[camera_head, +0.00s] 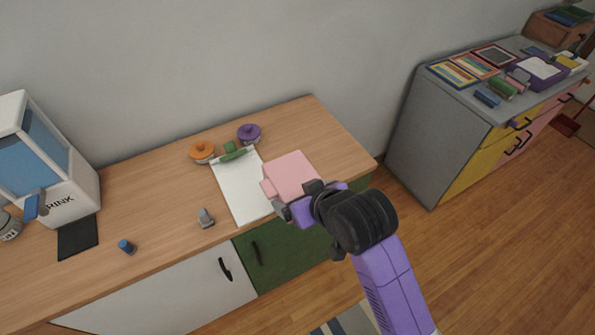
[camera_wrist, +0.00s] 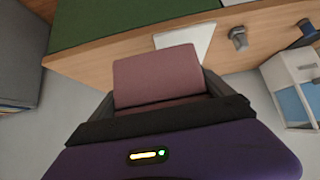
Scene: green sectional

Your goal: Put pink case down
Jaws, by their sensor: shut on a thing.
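The pink case (camera_head: 291,173) is a boxy block held at the end of my arm, in front of the wooden counter's right part in the head view. My gripper (camera_head: 284,204) is shut on it. In the wrist view the pink case (camera_wrist: 158,76) sits between the two dark fingers of my gripper (camera_wrist: 160,98). From the head view it covers part of the white clipboard's right side. I cannot tell whether the case touches the counter; in the wrist view it appears apart from it.
The wooden counter (camera_head: 150,200) holds a white clipboard (camera_head: 238,192), orange (camera_head: 202,151) and purple (camera_head: 249,133) lidded pots, a grey clip-like item (camera_head: 206,218), a blue cylinder (camera_head: 126,247) and a drink machine (camera_head: 45,160). The counter's right end is bare. A grey cabinet (camera_head: 415,140) stands right.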

